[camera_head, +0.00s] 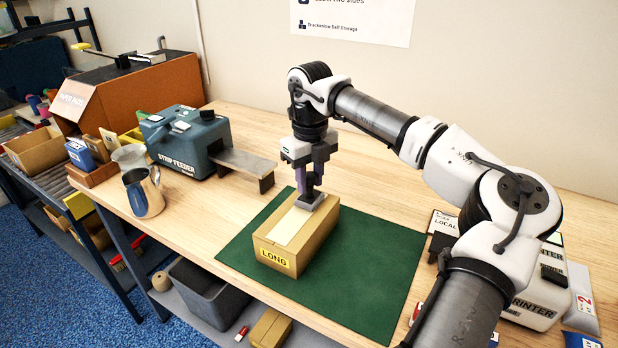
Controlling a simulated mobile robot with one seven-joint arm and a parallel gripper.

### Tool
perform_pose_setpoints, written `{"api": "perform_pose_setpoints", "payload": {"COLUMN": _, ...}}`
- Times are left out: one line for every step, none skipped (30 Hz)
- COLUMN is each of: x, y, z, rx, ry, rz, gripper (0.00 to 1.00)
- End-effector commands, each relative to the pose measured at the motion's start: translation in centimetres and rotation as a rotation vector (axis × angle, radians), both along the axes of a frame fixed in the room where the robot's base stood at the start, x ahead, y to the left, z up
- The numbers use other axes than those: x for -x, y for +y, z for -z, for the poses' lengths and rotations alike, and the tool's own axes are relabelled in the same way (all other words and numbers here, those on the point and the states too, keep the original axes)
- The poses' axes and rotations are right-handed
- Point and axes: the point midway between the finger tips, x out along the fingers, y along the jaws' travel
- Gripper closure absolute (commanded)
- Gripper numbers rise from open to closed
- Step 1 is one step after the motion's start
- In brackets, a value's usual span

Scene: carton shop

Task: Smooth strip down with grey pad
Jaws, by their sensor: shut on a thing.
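A closed brown carton (310,244) with a yellow "LONG" label (274,257) stands on a green mat (362,275) on the wooden bench. A pale strip (290,226) runs along the middle of its top, from the label end toward the far end. My gripper (311,190) points straight down over the far end of the carton. It is shut on a grey pad (311,200), which sits at the strip's far end. The pad appears to touch the top, but exact contact is hard to tell. It hides the strip's far end.
A strip feeder (187,140) with a small grey ledge (244,163) stands left of the mat. A metal jug (143,192) is near the front-left edge. A printer (536,300) stands at right, partly behind my arm. Bench between feeder and mat is clear.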

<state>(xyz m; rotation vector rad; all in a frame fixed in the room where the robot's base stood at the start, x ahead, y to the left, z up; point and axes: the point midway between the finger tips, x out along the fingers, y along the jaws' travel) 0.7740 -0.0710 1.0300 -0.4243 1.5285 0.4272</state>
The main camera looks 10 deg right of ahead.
Motion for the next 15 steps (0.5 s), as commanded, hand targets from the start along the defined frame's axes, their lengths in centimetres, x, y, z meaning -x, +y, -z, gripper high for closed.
{"api": "perform_pose_setpoints", "payload": {"x": -0.2, "y": -0.1, "z": -0.1, "rx": -0.001, "ry": 0.001, "rz": 0.001, "gripper": 0.89}}
{"api": "perform_pose_setpoints", "payload": {"x": -0.3, "y": -0.2, "z": -0.1, "rx": -0.001, "ry": 0.001, "rz": 0.001, "gripper": 0.89}}
{"api": "perform_pose_setpoints", "payload": {"x": -0.5, "y": -0.3, "z": -0.1, "rx": -0.001, "ry": 0.0, "rz": 0.001, "gripper": 0.89}}
{"api": "perform_pose_setpoints", "payload": {"x": -0.6, "y": -0.4, "z": -0.1, "rx": -0.001, "ry": 0.0, "rz": 0.001, "gripper": 0.89}}
{"api": "perform_pose_setpoints", "payload": {"x": -0.7, "y": -0.5, "z": 0.0, "rx": -0.001, "ry": 0.0, "rz": 0.001, "gripper": 0.89}}
{"api": "perform_pose_setpoints", "payload": {"x": -0.9, "y": -0.6, "z": 0.0, "rx": 0.0, "ry": 0.0, "rz": 0.0, "gripper": 0.89}}
{"api": "perform_pose_setpoints", "payload": {"x": -1.0, "y": -0.7, "z": 0.0, "rx": 0.0, "ry": 0.0, "rz": 0.0, "gripper": 0.89}}
{"api": "perform_pose_setpoints", "payload": {"x": -1.1, "y": -0.8, "z": 0.0, "rx": 0.0, "ry": 0.0, "rz": 0.0, "gripper": 0.89}}
{"api": "perform_pose_setpoints", "payload": {"x": -1.3, "y": -0.9, "z": 0.0, "rx": 0.0, "ry": 0.0, "rz": 0.001, "gripper": 0.89}}
{"api": "perform_pose_setpoints", "payload": {"x": -1.4, "y": -1.0, "z": 0.1, "rx": 0.0, "ry": 0.0, "rz": 0.001, "gripper": 0.89}}
{"api": "perform_pose_setpoints", "payload": {"x": -1.5, "y": -1.1, "z": 0.1, "rx": 0.001, "ry": -0.001, "rz": 0.001, "gripper": 0.89}}
{"api": "perform_pose_setpoints", "payload": {"x": -1.6, "y": -1.1, "z": 0.1, "rx": 0.001, "ry": -0.001, "rz": 0.001, "gripper": 0.89}}
{"api": "perform_pose_setpoints", "payload": {"x": -1.6, "y": -1.2, "z": 0.1, "rx": 0.001, "ry": 0.0, "rz": 0.0, "gripper": 0.89}}
{"api": "perform_pose_setpoints", "payload": {"x": -1.6, "y": -1.2, "z": 0.2, "rx": 0.001, "ry": 0.0, "rz": 0.0, "gripper": 0.89}}
{"api": "perform_pose_setpoints", "payload": {"x": -1.6, "y": -1.2, "z": 0.2, "rx": 0.001, "ry": 0.0, "rz": 0.0, "gripper": 0.89}}
